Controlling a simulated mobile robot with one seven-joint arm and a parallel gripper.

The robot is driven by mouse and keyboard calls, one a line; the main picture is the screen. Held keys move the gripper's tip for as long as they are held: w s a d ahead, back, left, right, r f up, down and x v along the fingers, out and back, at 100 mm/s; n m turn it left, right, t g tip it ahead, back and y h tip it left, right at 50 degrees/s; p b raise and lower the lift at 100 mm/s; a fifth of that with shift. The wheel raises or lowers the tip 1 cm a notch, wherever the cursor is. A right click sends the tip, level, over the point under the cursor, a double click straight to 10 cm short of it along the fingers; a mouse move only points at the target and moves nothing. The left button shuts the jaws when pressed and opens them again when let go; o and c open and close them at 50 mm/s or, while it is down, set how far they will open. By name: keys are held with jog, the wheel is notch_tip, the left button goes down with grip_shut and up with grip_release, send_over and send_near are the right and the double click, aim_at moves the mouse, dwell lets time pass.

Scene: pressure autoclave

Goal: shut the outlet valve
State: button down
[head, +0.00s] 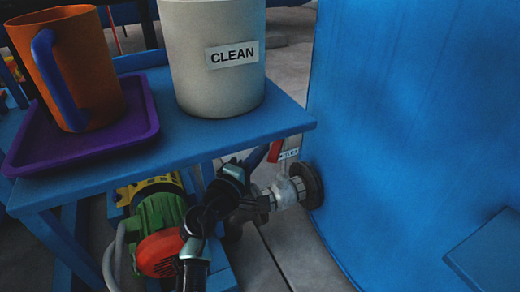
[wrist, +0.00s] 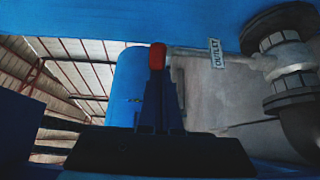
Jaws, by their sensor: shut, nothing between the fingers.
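The outlet valve (head: 287,190) sits on a short pipe from the blue tank's flange. Its metal body also shows at right in the wrist view (wrist: 288,62). Its lever has a red grip (head: 275,151) and lies across the pipe line. The red grip (wrist: 158,56) shows at the fingertips in the wrist view. A white OUTLET label (wrist: 217,53) is by the lever. My gripper (head: 258,158) is shut and empty, its tips at the red grip. It also shows in the wrist view (wrist: 160,95). I cannot tell whether they touch.
A blue table (head: 225,135) overhangs the valve, with a CLEAN pot (head: 205,85) and an orange mug (head: 85,75) on a purple tray (head: 150,125). A green and red pump (head: 160,225) stands below. The blue tank (head: 420,110) fills the right.

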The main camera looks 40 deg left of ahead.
jog(key=shift+w+d+n+y+p, duration=0.15)
jog(key=shift+d+n+y+p, duration=0.15)
jog(key=shift+d+y+p, duration=0.3)
